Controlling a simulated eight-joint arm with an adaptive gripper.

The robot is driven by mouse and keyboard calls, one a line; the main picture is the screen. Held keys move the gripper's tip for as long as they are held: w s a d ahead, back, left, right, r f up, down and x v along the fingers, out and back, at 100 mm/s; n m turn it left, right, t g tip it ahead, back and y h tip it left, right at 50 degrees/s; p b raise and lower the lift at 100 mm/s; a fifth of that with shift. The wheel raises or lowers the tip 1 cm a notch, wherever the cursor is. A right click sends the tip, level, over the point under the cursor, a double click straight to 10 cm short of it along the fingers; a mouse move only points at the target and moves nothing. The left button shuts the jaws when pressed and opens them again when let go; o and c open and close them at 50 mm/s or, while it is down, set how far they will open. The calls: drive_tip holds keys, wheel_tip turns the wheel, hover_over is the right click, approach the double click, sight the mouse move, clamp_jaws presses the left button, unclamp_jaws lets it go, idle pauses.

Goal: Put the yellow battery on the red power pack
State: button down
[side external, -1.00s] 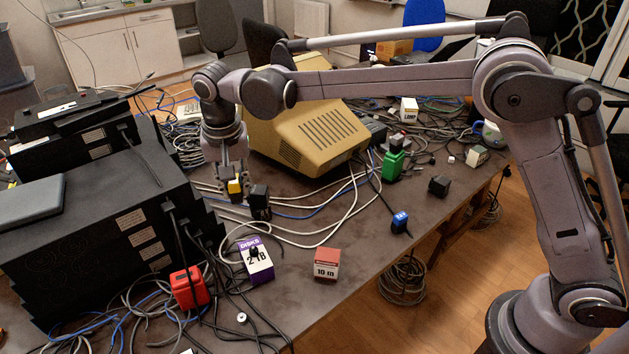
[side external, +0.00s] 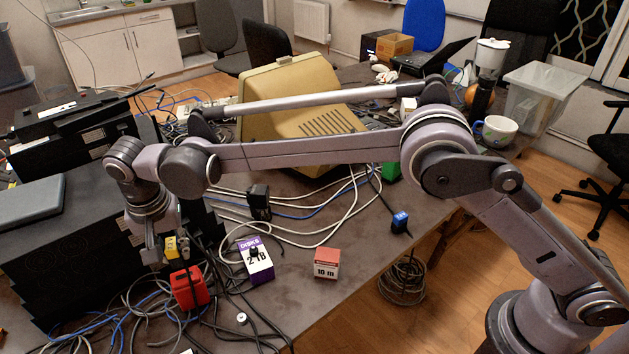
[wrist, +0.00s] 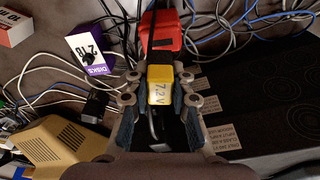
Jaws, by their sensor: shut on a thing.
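The yellow battery (side external: 171,246) is held between the fingers of my gripper (side external: 168,252), just above and behind the red power pack (side external: 189,288) in the side view. In the wrist view the battery (wrist: 159,85), marked 7.2V, sits between both fingers of my gripper (wrist: 160,92). The red power pack (wrist: 161,30) shows beyond the battery's far end there. The pack stands on the table among cables, beside the black equipment stack. A gap shows between battery and pack in the side view, but its exact size cannot be told.
The black equipment stack (side external: 75,235) stands close to my gripper on the left. A purple and white disks box (side external: 256,260) is right of the pack, with a red and white box (side external: 326,262) further right. Loose cables (side external: 130,315) surround the pack.

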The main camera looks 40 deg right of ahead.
sight(179, 263)
drive_tip(key=shift+f, duration=2.05)
drive_tip(key=shift+f, duration=0.1)
drive_tip(key=c, duration=1.2)
unclamp_jaws()
drive_tip(key=shift+o, duration=0.2)
